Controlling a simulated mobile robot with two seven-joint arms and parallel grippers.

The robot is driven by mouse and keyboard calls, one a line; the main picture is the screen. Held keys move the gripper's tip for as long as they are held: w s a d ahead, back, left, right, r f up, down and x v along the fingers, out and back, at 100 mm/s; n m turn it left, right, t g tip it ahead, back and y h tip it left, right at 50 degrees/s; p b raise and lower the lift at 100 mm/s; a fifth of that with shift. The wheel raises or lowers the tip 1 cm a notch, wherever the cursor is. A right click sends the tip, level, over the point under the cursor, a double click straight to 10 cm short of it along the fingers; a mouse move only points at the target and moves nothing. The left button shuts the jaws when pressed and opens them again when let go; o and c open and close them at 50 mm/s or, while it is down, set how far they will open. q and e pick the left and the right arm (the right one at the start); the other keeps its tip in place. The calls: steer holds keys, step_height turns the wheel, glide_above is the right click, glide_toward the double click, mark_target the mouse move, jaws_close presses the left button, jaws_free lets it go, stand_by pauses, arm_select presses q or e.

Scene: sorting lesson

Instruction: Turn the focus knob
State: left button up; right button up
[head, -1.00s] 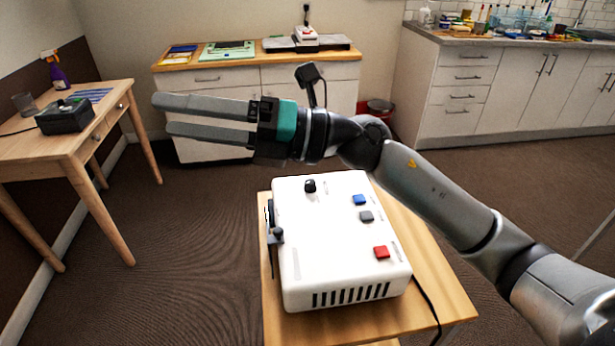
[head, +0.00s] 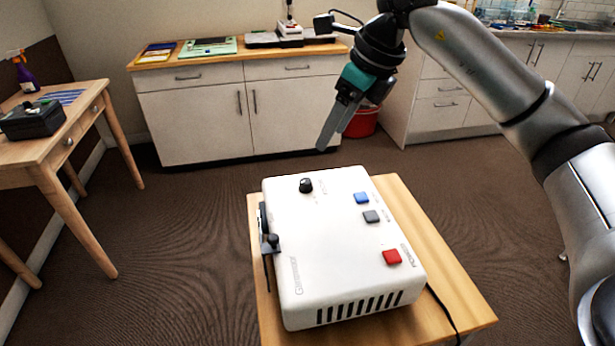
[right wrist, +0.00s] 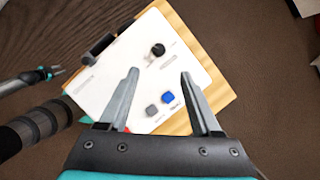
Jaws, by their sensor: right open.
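A white box-shaped device (head: 340,245) sits on a small wooden table. Its black round knob (head: 306,185) stands on the top near the far left corner. The knob also shows in the right wrist view (right wrist: 157,50), just beyond and between the fingertips. My right gripper (head: 331,141) is open and empty, pointing down, above and behind the device's far edge in the head view. It does not touch the knob. In the right wrist view its fingers (right wrist: 159,73) stand apart. What looks like my left gripper (right wrist: 56,71) shows small at that view's left edge; its jaw state is unclear.
The device top also carries a blue button (head: 362,197), a grey button (head: 371,216) and a red button (head: 392,257). A black lever (head: 270,241) is on its left side. A wooden desk (head: 60,150) stands left, cabinets (head: 205,115) behind, with open floor between.

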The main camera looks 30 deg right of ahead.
steer(key=b, duration=0.2)
glide_toward(306, 180)
steer(key=shift+a+f, duration=0.1)
steer(key=shift+f, duration=0.65)
steer(key=b+x, duration=0.1)
steer(key=x, duration=0.4)
steer(key=shift+w+a+f, duration=0.1)
steer(key=shift+w+f, duration=0.15)
arm_select(q)
steer(key=shift+w+d+f, duration=0.1)
steer(key=shift+w+d, duration=0.25)
steer(key=shift+w, duration=0.45)
steer(key=shift+w+d+f, duration=0.1)
steer(key=shift+w+d, duration=0.2)
steer(key=shift+w, duration=0.5)
steer(key=shift+w+d, duration=0.35)
steer(key=shift+w, duration=0.45)
arm_select(e)
steer(key=shift+w+a+f, duration=0.15)
steer(key=shift+w+f, duration=0.1)
steer(key=shift+f, duration=0.4)
jaws_close()
